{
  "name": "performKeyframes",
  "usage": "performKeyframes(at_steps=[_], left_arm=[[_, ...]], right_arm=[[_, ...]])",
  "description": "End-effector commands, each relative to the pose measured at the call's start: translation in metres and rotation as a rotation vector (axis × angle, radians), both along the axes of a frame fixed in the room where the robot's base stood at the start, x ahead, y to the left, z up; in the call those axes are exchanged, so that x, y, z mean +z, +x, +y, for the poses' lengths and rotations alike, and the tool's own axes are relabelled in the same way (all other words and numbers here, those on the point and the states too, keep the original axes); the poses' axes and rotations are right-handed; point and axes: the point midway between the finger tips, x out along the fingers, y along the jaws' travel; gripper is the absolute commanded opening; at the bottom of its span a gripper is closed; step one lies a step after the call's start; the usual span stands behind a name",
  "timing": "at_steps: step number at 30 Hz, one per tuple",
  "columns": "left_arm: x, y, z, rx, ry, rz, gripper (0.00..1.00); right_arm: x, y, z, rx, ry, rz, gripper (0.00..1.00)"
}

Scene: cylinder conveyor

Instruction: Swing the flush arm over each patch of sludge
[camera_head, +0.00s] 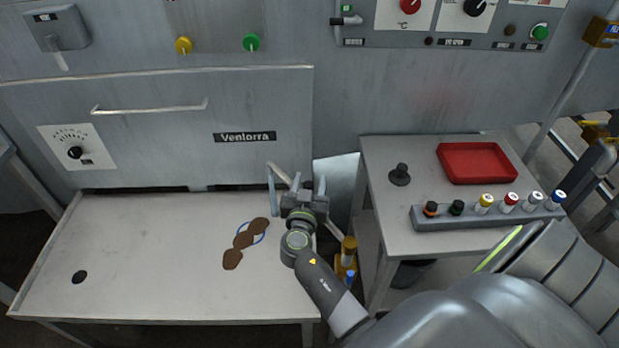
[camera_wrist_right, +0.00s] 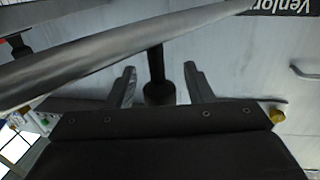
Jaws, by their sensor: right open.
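Brown sludge patches lie in a slanting line on the pale table: an upper one (camera_head: 259,225), a middle one (camera_head: 244,240) and a lower one (camera_head: 232,259). My right gripper (camera_head: 296,183) is open, at the table's right back, to the right of the patches. A grey tube (camera_wrist_right: 100,62), which looks like the flush arm, crosses the right wrist view. A dark post with a round knob (camera_wrist_right: 158,92) stands between the open fingers, not clamped. My left gripper is out of view.
A dark round hole (camera_head: 79,277) is at the table's left front. A grey side table (camera_head: 430,241) on the right holds a red tray (camera_head: 478,184), a black knob (camera_head: 400,175) and a rack (camera_head: 420,218) of capped vials. The table's left half is clear.

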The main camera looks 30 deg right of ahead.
Motion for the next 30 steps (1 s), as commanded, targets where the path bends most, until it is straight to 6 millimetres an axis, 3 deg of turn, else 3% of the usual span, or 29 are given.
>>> performKeyframes(at_steps=[4,15,23,30], left_arm=[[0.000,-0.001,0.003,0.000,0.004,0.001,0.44],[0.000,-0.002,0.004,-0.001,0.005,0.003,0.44],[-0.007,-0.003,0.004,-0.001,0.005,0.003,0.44],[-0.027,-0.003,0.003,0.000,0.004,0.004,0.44]], right_arm=[[0.000,0.000,0.000,0.000,0.000,0.000,0.46],[0.000,0.000,0.000,0.001,0.000,0.000,0.00],[-0.003,0.000,0.004,0.024,0.002,-0.001,0.00],[-0.003,-0.002,0.028,0.160,0.004,-0.001,0.00]])
